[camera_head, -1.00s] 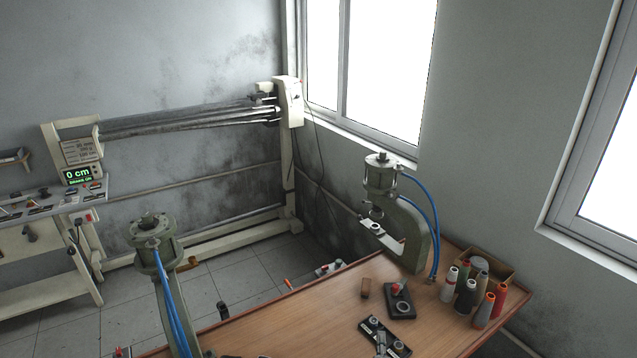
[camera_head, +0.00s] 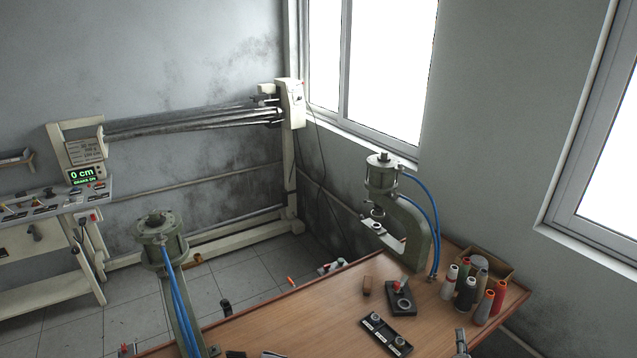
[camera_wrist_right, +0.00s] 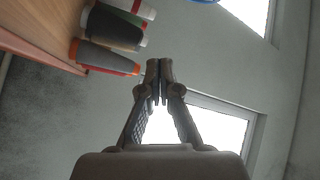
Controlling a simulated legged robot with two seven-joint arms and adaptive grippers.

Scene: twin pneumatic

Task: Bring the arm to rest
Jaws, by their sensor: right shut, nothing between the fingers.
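My right gripper (camera_head: 461,340) shows at the bottom edge of the head view, at the front of the wooden table, right of the black two-ring plate (camera_head: 386,334). Most of its arm is out of the picture. In the right wrist view my right gripper (camera_wrist_right: 159,70) has its two fingertips together with nothing between them. Its tips show against the grey wall and window, beside the thread spools (camera_wrist_right: 108,58). I cannot make out my left gripper in the head view.
A second press (camera_head: 165,240) stands at left. The table's middle is mostly clear.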

